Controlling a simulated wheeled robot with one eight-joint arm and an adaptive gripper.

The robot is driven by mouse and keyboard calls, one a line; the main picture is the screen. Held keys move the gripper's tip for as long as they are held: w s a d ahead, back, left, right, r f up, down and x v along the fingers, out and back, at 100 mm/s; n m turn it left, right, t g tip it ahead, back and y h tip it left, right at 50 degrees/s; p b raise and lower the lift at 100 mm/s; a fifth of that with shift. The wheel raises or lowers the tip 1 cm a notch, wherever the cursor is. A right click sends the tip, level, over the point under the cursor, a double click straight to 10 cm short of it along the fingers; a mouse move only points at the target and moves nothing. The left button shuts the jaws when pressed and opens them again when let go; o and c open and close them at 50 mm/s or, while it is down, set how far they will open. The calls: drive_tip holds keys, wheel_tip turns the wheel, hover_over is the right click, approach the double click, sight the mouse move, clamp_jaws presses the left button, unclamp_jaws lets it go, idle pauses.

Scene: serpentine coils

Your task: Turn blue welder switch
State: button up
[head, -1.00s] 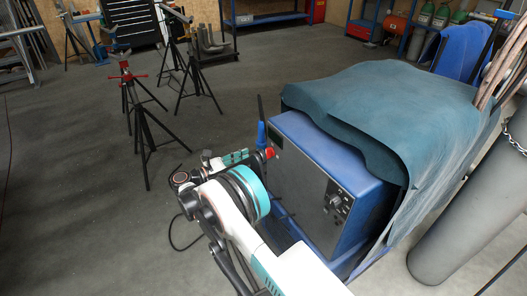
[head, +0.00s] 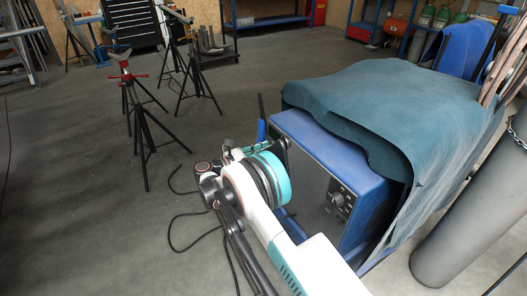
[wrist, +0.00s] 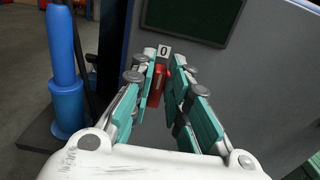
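The blue welder (head: 300,133) stands right of centre in the head view, its dark front panel facing my arm. In the wrist view, the red switch (wrist: 157,86) is on the grey panel (wrist: 225,75), under a small label marked 0 (wrist: 164,50). My gripper (wrist: 171,80) points at the panel with its teal-padded fingers apart, one on each side of the switch. Whether either finger touches the switch I cannot tell. In the head view, the switch is hidden behind my wrist.
A teal cover (head: 390,95) drapes over the welder. A blue cylinder (wrist: 66,75) stands left of my gripper. A grey gas cylinder (head: 465,220) is at the right. Black stands (head: 145,125) stand on the floor at the left, with open floor between.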

drive_tip(key=shift+m, duration=0.3)
clamp_jaws()
drive_tip(key=shift+s+d+f+m, duration=0.15)
drive_tip(key=shift+s+f+m, duration=0.2)
drive_tip(key=shift+m, duration=2.5)
drive_tip(key=shift+s+d+f+m, duration=0.2)
drive_tip(key=shift+f+m, duration=0.1)
drive_tip(key=shift+m, duration=2.6)
drive_tip(key=shift+s+d+f+m, duration=0.15)
drive_tip(key=shift+s+f+m, duration=0.2)
drive_tip(key=shift+m, duration=2.5)
drive_tip(key=o, duration=0.7)
unclamp_jaws()
